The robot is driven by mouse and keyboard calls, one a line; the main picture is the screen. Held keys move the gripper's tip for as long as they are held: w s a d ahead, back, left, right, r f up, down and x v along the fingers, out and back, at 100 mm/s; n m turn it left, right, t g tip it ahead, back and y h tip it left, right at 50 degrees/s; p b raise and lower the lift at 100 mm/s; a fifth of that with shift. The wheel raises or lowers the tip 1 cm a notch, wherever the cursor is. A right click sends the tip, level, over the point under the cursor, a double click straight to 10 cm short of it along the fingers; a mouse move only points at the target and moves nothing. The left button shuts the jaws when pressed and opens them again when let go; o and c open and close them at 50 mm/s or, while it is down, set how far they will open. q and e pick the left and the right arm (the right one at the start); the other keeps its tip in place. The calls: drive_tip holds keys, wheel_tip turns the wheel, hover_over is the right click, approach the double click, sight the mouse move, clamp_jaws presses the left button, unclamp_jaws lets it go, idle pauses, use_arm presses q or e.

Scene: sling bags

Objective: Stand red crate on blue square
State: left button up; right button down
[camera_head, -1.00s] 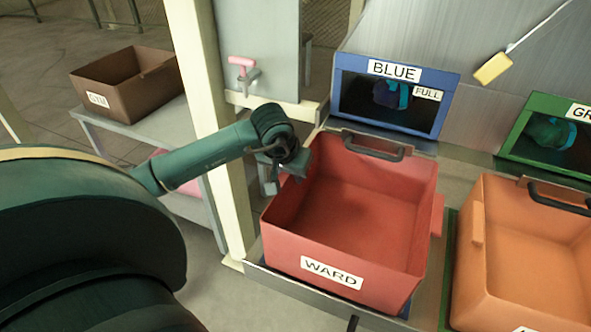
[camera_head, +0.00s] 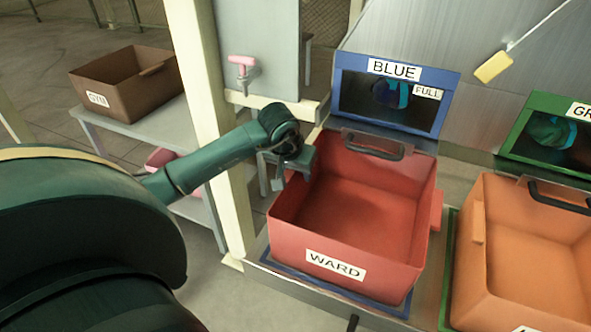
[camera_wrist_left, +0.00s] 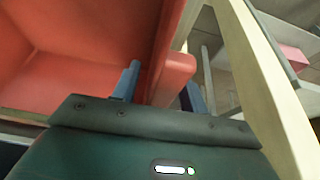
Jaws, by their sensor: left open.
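The red crate (camera_head: 350,210), labelled WARD, stands upright on the counter in the head view. The blue square (camera_head: 335,289) is under it; its blue edge shows along the crate's front and front right corner, and the rest is hidden. My left gripper (camera_head: 283,178) is at the crate's left wall. In the left wrist view its open fingers (camera_wrist_left: 160,88) are on either side of the red side handle (camera_wrist_left: 176,72); whether they touch it I cannot tell. My right gripper is not in view.
An orange crate (camera_head: 530,245) stands close on the right, on a green-edged square. Behind are a blue-framed opening (camera_head: 445,95) marked FULL and a green-framed one (camera_head: 508,140). A cream post (camera_head: 205,110) rises left of the red crate. A brown crate (camera_head: 130,92) sits on a side bench.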

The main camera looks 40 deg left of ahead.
use_arm(q)
drive_tip(key=shift+r, duration=0.1)
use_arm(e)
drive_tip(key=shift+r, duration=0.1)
use_arm(q)
drive_tip(key=shift+s+r, duration=0.1)
drive_tip(key=shift+r, duration=0.25)
drive_tip(key=p+v, duration=0.1)
drive_tip(key=v, duration=0.9)
drive_tip(key=shift+s+r, duration=0.1)
drive_tip(key=shift+r, duration=0.15)
drive_tip(key=shift+s+r, duration=0.2)
drive_tip(key=shift+r, duration=0.15)
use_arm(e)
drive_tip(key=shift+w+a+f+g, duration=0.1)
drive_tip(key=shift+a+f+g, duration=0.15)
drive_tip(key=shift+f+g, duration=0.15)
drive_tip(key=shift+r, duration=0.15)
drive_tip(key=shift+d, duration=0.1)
